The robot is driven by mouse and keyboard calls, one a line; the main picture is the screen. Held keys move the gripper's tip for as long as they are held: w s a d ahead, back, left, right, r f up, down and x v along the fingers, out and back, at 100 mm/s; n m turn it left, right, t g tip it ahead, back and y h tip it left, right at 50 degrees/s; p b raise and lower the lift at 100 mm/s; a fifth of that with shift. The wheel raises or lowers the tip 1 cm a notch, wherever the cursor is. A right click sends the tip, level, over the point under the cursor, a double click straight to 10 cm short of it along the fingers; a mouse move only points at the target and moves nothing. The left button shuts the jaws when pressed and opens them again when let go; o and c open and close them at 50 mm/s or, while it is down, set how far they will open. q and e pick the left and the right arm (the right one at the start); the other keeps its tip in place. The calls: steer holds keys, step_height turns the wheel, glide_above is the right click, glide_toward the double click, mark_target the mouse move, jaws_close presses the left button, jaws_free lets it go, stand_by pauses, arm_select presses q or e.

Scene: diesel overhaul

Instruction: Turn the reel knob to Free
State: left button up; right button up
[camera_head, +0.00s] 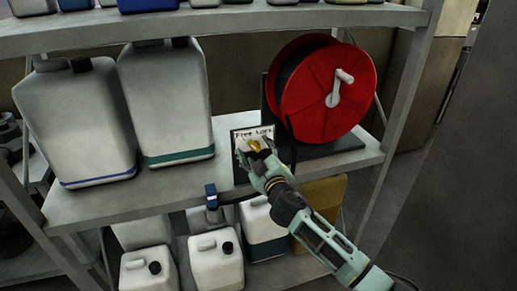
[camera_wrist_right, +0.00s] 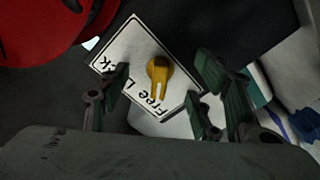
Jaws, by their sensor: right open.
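The yellow reel knob (camera_head: 255,144) sits on a white plate (camera_head: 239,133) lettered "Free Lock", on the shelf in front of the red reel (camera_head: 315,97). In the right wrist view the knob (camera_wrist_right: 158,70) has a round head and a narrow forked end pointing down the picture, close to the word "Free" on the plate (camera_wrist_right: 121,46). My right gripper (camera_head: 251,150) is at the plate. In the wrist view its open fingers (camera_wrist_right: 163,72) show on either side of the knob, apart from it; contact is not seen. My left gripper is not in view.
The red reel with its white crank (camera_head: 340,88) stands behind the plate on a dark base. Large white jugs (camera_head: 166,100) stand left on the same shelf (camera_head: 120,202). Several smaller jugs (camera_head: 216,262) and a yellow-brown box (camera_head: 320,205) are below. A blue-topped nozzle (camera_head: 211,195) hangs at the shelf's front edge.

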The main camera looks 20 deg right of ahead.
steer(key=shift+o, duration=0.5)
steer(key=s+p, duration=0.1)
steer(key=s, duration=0.6)
steer(key=shift+d, duration=0.15)
steer(key=s+d+f+m+g+b, duration=0.1)
steer(key=s+f+g, duration=0.15)
steer(key=f, duration=0.85)
steer(key=s+d+f+g+h+b, duration=0.1)
steer(key=s+d+f+g, duration=0.15)
steer(key=f, duration=0.95)
steer(key=s+d+f+m+g+b, duration=0.1)
steer(key=s+f, duration=0.3)
steer(key=f, duration=0.7)
steer(key=s+f+m+g+b, duration=0.1)
steer(key=s+f+g+b, duration=0.3)
steer(key=s+f, duration=1.4)
steer(key=s+f+m+g, duration=0.1)
steer(key=s+f+g, duration=0.1)
steer(key=s+f, duration=0.4)
steer(key=s+f+m+g+b, duration=0.1)
steer(key=s+f, duration=0.5)
steer(key=s, duration=0.9)
steer(key=s+f+m+g, duration=0.1)
steer(key=s+f+g, duration=0.3)
steer(key=s, duration=0.6)
step_height(320, 180, down, 2)
steer(key=shift+s+a+f+b, duration=0.1)
steer(key=shift+s+a+b, duration=0.15)
steer(key=shift+b, duration=0.05)
